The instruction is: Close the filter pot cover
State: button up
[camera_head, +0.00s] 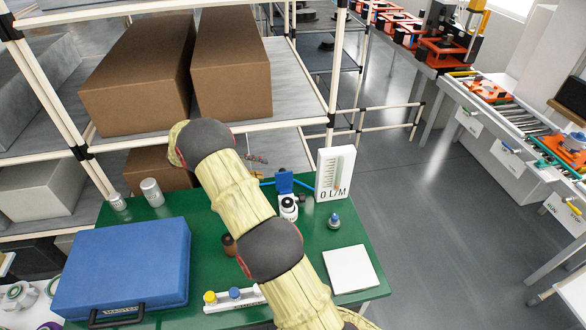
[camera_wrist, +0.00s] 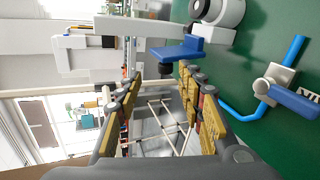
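The filter pot (camera_head: 288,208) is a small white pot on the green table. Its blue cover (camera_head: 284,182) stands raised at the back of the pot, so the pot is open. In the wrist view the white pot (camera_wrist: 222,14) is at the top and the blue cover (camera_wrist: 178,50) juts out to its left. My gripper (camera_wrist: 160,76) is open and empty, its yellow-padded fingers spread apart. The cover lies just beyond the fingertips in that view; I cannot tell the exact distance. In the head view my arm hides my gripper.
A white flow meter panel (camera_head: 335,174) stands right of the pot. Blue tubing (camera_wrist: 293,50) and a blue-handled valve (camera_wrist: 292,97) show in the wrist view. A blue case (camera_head: 125,268) fills the table's left. A shelf (camera_head: 300,90) with boxes stands behind.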

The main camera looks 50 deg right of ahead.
aim_at(284, 180)
jog(key=s+d+f, duration=0.3)
jog(key=d, duration=0.2)
jog(key=s+d+f+g+h, duration=0.1)
jog(key=s+d+f, duration=0.2)
jog(key=d, duration=0.3)
jog(key=shift+s+d+f+p, duration=0.25)
jog(key=shift+s+d+p, duration=0.1)
jog(key=shift+s, duration=0.3)
jog(key=shift+c, duration=0.8)
jog(key=shift+a, duration=0.1)
jog(key=c, duration=0.7)
grip_shut()
